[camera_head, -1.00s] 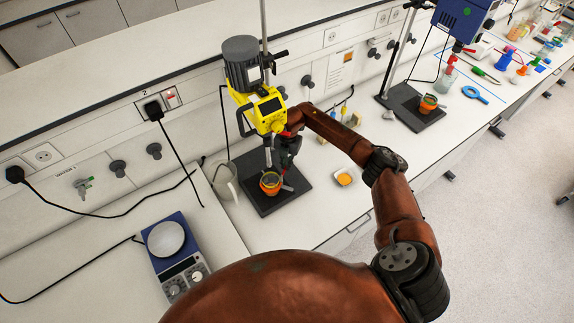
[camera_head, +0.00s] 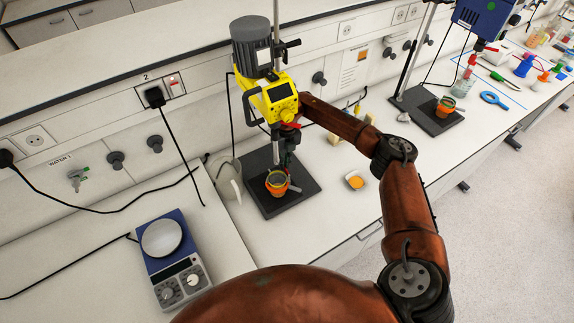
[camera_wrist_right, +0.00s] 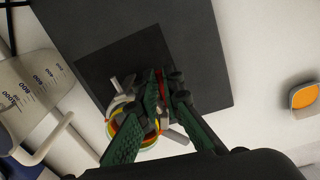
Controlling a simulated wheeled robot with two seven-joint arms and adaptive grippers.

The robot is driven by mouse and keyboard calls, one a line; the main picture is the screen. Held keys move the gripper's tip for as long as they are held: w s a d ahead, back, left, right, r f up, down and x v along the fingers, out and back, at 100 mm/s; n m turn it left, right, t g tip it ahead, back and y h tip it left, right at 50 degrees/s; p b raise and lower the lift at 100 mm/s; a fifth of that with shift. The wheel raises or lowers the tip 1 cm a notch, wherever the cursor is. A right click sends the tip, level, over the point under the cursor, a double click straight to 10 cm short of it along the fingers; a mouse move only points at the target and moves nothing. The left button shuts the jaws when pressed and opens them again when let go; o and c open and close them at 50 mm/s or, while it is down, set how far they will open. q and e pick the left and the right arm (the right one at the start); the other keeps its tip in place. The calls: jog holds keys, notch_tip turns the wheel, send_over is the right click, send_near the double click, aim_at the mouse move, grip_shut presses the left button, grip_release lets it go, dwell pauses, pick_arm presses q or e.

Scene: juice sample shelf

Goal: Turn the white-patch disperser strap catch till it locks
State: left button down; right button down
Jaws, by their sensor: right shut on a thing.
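The yellow disperser (camera_head: 278,98) with a grey motor stands over a dark base plate (camera_head: 303,190). An orange cup (camera_head: 277,184) sits below it, with a grey strap around it in the right wrist view (camera_wrist_right: 128,125). My right gripper (camera_head: 286,164) reaches down beside the shaft, just above the cup. In the right wrist view its green fingers (camera_wrist_right: 162,82) are closed on a small red piece, apparently the strap catch (camera_wrist_right: 161,86). The fingers hide most of the catch, and I cannot make out a white patch. My left gripper is out of view.
A second, blue disperser (camera_head: 478,15) stands at the back right over another cup (camera_head: 445,106). A clear jug (camera_head: 229,180) is left of the plate and a small orange-filled dish (camera_head: 355,181) right of it. A balance (camera_head: 172,260) stands front left.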

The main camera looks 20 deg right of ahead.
jog(key=shift+a+n+b, duration=0.35)
jog(key=shift+n+b, duration=0.1)
jog(key=shift+n, duration=0.35)
jog(key=c, duration=2.1)
grip_release()
